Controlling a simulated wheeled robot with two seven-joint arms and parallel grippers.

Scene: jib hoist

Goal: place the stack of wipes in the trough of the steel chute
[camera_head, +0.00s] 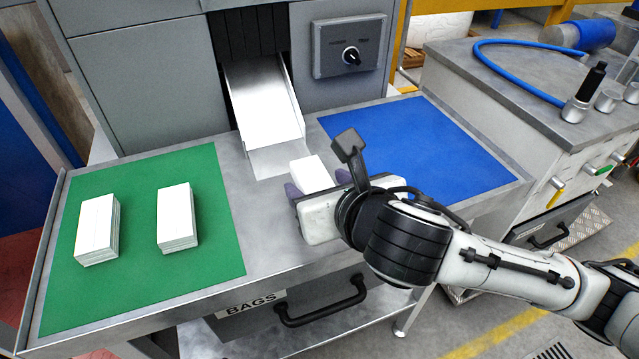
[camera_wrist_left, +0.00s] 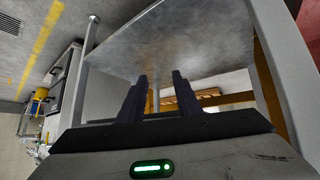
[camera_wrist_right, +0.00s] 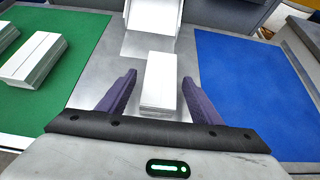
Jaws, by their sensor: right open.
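A white stack of wipes (camera_head: 308,171) stands on bare grey steel just below the lip of the steel chute (camera_head: 262,103). My right gripper (camera_head: 319,183) is open over the steel, its purple fingers on either side of this stack. In the right wrist view the stack (camera_wrist_right: 159,84) lies between the spread fingers, with a gap visible on each side. The trough of the chute, seen there at the top (camera_wrist_right: 152,16), looks empty. My left gripper (camera_wrist_left: 159,85) shows only in its own wrist view, open and empty, facing the underside of a metal surface.
Two more white stacks, left (camera_head: 98,229) and right (camera_head: 177,217), stand on the green mat (camera_head: 215,255). The blue mat (camera_head: 425,140) is bare. A control box with a knob (camera_head: 350,50) is beside the chute. A side bench (camera_head: 500,75) holds a blue hose and several small items.

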